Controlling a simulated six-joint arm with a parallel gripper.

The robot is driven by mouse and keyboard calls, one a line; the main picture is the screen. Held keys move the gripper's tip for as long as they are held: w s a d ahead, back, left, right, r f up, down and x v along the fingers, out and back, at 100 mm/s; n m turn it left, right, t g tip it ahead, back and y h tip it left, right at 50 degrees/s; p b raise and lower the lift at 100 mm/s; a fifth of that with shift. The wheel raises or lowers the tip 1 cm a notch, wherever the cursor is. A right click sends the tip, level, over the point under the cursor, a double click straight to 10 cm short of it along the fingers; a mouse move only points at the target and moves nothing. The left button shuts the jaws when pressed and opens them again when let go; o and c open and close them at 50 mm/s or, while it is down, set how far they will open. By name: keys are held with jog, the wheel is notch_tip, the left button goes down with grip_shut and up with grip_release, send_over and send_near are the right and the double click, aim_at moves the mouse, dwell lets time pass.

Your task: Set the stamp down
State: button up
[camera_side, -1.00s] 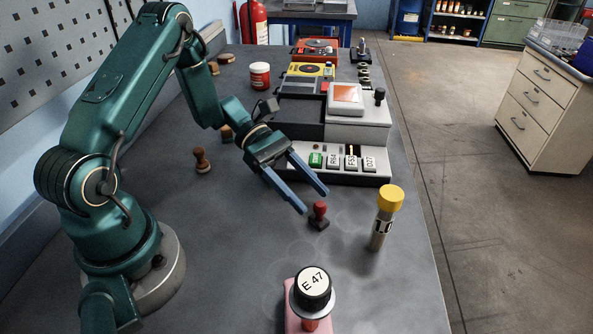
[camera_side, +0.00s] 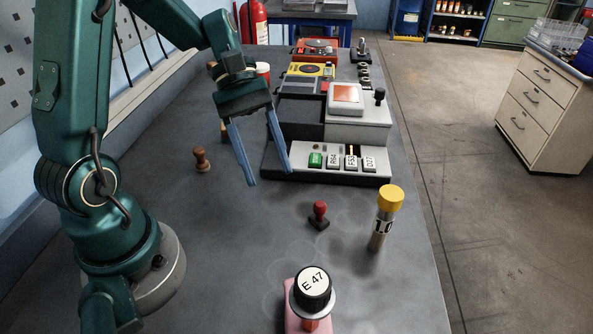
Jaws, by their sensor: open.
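The stamp (camera_side: 319,214) has a red knob handle and a dark base. It stands upright on the grey bench top (camera_side: 225,240), in the middle of the picture. My gripper (camera_side: 268,178) is open and empty, with its two blue fingers pointing down. It is up and to the left of the stamp, clear of it, in front of the grey console. Nothing hides the stamp.
A yellow-capped tube (camera_side: 382,220) stands right of the stamp. A black-capped E 47 bottle (camera_side: 312,290) on a pink block is in front. The console (camera_side: 335,165) with labelled buttons is behind. A wooden stamp (camera_side: 201,159) stands to the left. Bare bench lies left of the stamp.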

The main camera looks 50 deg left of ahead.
jog(key=s+r+m+t+y, duration=0.5)
jog(key=s+m+t+y, duration=0.1)
jog(key=m, duration=0.6)
jog(key=shift+s+d+r+t+y, duration=0.15)
jog(key=shift+s+d+t+y, duration=0.3)
jog(key=shift+y, duration=0.45)
jog(key=shift+s, duration=0.1)
